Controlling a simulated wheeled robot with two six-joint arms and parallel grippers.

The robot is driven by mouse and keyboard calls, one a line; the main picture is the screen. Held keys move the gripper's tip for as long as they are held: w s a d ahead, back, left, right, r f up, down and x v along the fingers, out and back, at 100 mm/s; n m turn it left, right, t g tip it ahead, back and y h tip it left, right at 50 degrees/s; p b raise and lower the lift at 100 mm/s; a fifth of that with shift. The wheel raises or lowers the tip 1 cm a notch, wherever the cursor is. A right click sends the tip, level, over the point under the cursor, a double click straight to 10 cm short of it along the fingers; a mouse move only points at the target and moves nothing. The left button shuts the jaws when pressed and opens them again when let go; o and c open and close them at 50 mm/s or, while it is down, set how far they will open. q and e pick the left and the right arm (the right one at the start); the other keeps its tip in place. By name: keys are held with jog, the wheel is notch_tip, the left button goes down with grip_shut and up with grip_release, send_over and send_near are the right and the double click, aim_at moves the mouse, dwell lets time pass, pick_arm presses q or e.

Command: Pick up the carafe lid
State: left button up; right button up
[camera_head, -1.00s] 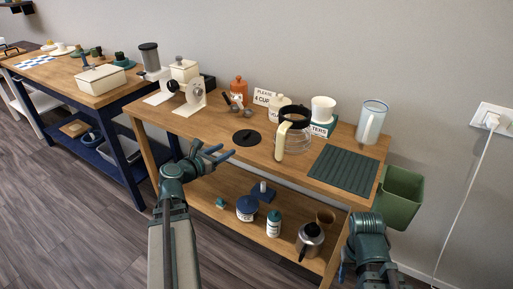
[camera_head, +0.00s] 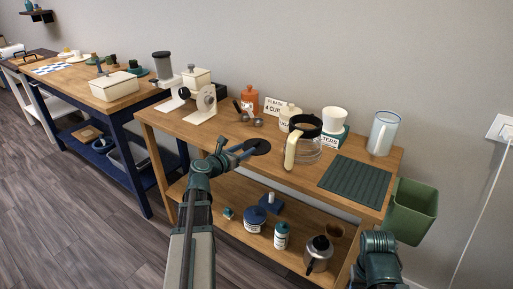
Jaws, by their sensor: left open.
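The carafe lid (camera_head: 260,146) is a flat black disc lying on the wooden tabletop, left of the glass carafe. My left gripper (camera_head: 247,149) is open, with its blue fingers at the lid's near left edge and partly in front of it. I cannot tell whether they touch it. The glass carafe (camera_head: 307,150), with a black collar and cream handle, stands on the table. Of my right arm only a link shows at the bottom right; its gripper is not visible.
Measuring spoons (camera_head: 246,115), an orange jar (camera_head: 250,98) and a cream grinder (camera_head: 203,104) stand behind and left of the lid. A green ribbed mat (camera_head: 356,181) and a clear pitcher (camera_head: 382,133) are right of the carafe. The lower shelf holds a metal pot (camera_head: 318,255).

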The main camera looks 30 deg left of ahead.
aim_at(256, 142)
pick_arm(q)
jog(key=x, duration=0.5)
jog(key=shift+w+d+r+b, duration=0.1)
jog(key=shift+w+d+b, duration=0.05)
jog(key=shift+b, duration=0.2)
jog(key=shift+c, duration=0.3)
grip_shut()
